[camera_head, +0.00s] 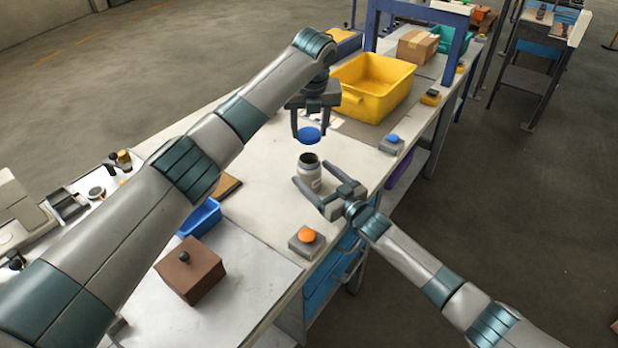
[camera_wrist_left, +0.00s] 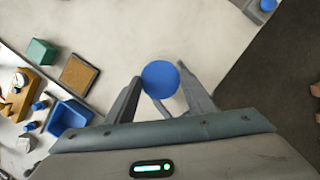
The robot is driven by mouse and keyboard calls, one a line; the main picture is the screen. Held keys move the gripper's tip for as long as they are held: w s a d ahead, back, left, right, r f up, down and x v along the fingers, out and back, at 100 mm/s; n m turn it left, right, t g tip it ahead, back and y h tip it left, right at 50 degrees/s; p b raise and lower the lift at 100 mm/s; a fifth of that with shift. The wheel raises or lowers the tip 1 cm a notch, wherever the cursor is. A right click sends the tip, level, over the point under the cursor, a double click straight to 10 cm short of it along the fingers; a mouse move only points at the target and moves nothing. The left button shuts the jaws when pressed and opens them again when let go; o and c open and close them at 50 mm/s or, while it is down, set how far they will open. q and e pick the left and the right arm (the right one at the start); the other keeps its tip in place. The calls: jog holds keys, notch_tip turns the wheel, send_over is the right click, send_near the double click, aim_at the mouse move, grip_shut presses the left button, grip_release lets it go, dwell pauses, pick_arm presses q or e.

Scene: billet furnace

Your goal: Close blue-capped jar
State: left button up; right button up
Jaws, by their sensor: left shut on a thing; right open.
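An open jar (camera_head: 309,172) with a whitish body and a dark mouth stands upright on the white worktop. My left gripper (camera_head: 309,134) is shut on the blue cap (camera_head: 308,135) and holds it above the jar, apart from it. In the left wrist view the blue cap (camera_wrist_left: 160,79) sits between the fingers and the jar is mostly hidden behind it. My right gripper (camera_head: 308,199) is open beside the jar, low near the worktop, with its fingers on either side of the jar; contact cannot be told.
A yellow bin (camera_head: 373,86) stands behind the jar. A blue button box (camera_head: 391,144) is to the right and an orange button box (camera_head: 306,240) in front. A brown box (camera_head: 190,271) and blue tray (camera_head: 200,217) lie at left.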

jog(key=shift+w+a, duration=0.1)
jog(key=shift+w, duration=0.1)
jog(key=c, duration=1.6)
pick_arm(q)
jog(key=shift+f, duration=2.45)
jog(key=shift+f, duration=0.1)
jog(key=shift+f, duration=0.8)
jog(key=shift+f, duration=0.5)
